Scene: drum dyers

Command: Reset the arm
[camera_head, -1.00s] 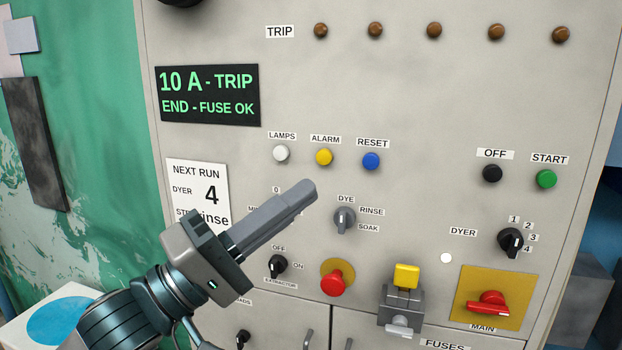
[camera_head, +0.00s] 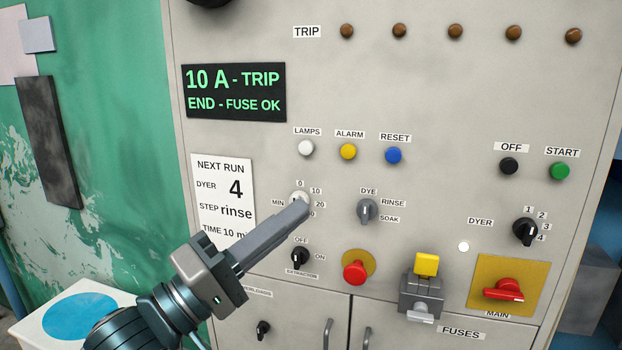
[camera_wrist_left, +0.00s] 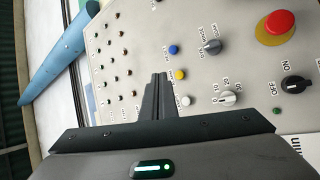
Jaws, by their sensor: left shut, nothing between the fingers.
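My left gripper (camera_head: 298,212) is shut and empty, its arm coming in from the lower left. In the head view its fingertips lie over the lower part of the minutes dial (camera_head: 300,198), partly covering it. The closed fingers also show in the left wrist view (camera_wrist_left: 157,85), pointing toward the panel, with the white lamps button (camera_wrist_left: 186,101) and the white dial (camera_wrist_left: 227,98) to their right. I cannot tell whether the tips touch the panel. My right gripper is not in view.
The grey control panel (camera_head: 420,90) carries blue reset (camera_head: 393,155), yellow alarm (camera_head: 348,151) and green start (camera_head: 559,171) buttons. A red mushroom button (camera_head: 355,273), a yellow-topped grey switch (camera_head: 424,284) and a red main switch (camera_head: 503,290) stick out below. A green wall (camera_head: 110,120) stands left.

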